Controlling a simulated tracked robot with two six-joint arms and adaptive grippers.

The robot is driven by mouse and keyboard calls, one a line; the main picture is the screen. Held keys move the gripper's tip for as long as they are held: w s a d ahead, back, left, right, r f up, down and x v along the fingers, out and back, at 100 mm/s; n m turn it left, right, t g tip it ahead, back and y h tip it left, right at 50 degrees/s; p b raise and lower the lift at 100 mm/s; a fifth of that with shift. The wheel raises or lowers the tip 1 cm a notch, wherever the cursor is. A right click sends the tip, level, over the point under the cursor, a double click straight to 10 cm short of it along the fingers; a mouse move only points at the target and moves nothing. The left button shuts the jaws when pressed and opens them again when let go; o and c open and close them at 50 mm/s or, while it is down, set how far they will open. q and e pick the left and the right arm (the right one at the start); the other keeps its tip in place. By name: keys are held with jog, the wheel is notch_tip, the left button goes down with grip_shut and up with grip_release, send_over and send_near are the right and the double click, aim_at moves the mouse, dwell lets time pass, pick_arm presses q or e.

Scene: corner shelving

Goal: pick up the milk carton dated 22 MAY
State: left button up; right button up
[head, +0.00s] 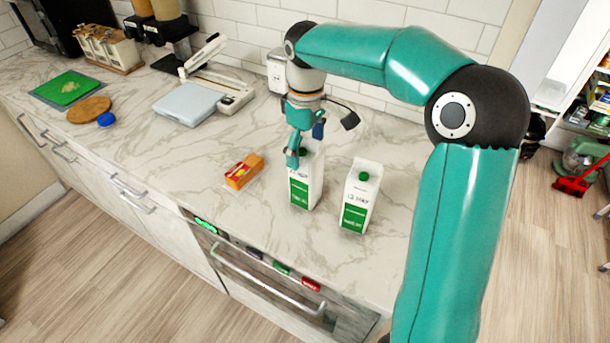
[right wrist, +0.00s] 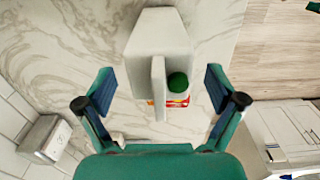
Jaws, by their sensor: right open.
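Two white milk cartons with green labels and green caps stand upright on the marble counter. The left carton (head: 305,187) carries a small date that I cannot read for certain; it looks like 22 MAY. The right carton (head: 360,197) carries a date that looks like 12 or 13 MAY. My right gripper (head: 303,145) is at the top of the left carton, open, partly covering it. In the right wrist view, the carton top (right wrist: 160,45) and green cap lie between the spread fingers (right wrist: 158,90), with gaps on both sides. My left gripper is out of view.
An orange box (head: 244,172) lies left of the cartons. A scale (head: 191,103), a round wooden board (head: 89,109), a blue lid (head: 106,119) and a green mat (head: 68,88) are further left. The tiled wall is behind; the counter's front edge is near the cartons.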

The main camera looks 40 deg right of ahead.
grip_shut()
dwell(0.4)
jog(key=shift+r, duration=0.25)
